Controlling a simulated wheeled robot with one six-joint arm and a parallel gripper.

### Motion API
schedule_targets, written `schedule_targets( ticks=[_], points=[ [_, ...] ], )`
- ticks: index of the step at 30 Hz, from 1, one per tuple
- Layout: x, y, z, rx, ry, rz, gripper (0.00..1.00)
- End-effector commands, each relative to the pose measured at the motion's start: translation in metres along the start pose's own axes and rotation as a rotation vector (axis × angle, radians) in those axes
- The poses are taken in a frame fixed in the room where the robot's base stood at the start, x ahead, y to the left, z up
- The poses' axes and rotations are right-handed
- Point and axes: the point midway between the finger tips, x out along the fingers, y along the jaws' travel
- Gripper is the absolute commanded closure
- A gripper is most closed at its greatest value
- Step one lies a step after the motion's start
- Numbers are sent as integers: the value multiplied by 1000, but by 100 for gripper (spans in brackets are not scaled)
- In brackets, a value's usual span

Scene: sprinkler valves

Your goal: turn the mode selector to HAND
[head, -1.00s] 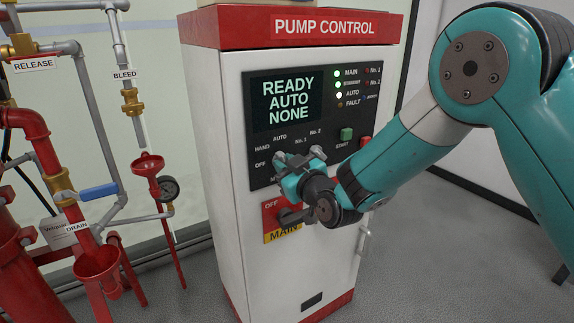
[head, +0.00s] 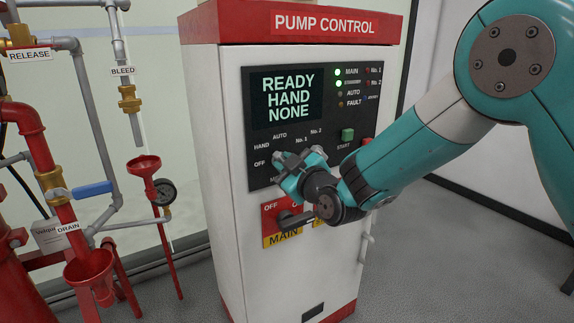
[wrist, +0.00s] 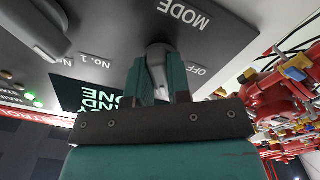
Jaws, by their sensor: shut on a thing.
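The mode selector (wrist: 158,53) is a grey knob on the dark panel, between my fingers in the wrist view, near the MODE and OFF labels. In the head view my gripper hides it below the OFF, HAND and AUTO labels. My gripper (wrist: 160,75) is shut on this knob; in the head view it reaches the panel from the right (head: 284,162). The display (head: 286,97) reads READY, HAND, NONE. The AUTO lamp (head: 340,93) is dark, while the MAIN lamp and the one below it are lit green.
A second grey selector (wrist: 38,28) sits close beside my gripper in the wrist view. Below my gripper is the MAIN switch handle (head: 297,219). A green START button (head: 347,135) is to the right. Red pipes and valves stand left of the white cabinet (head: 222,150).

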Motion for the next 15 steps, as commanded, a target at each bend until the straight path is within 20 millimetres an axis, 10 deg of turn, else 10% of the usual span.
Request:
schedule_targets(
  ticks=[15],
  points=[
    [0,1,2,-160,3,8,100]
  ],
)
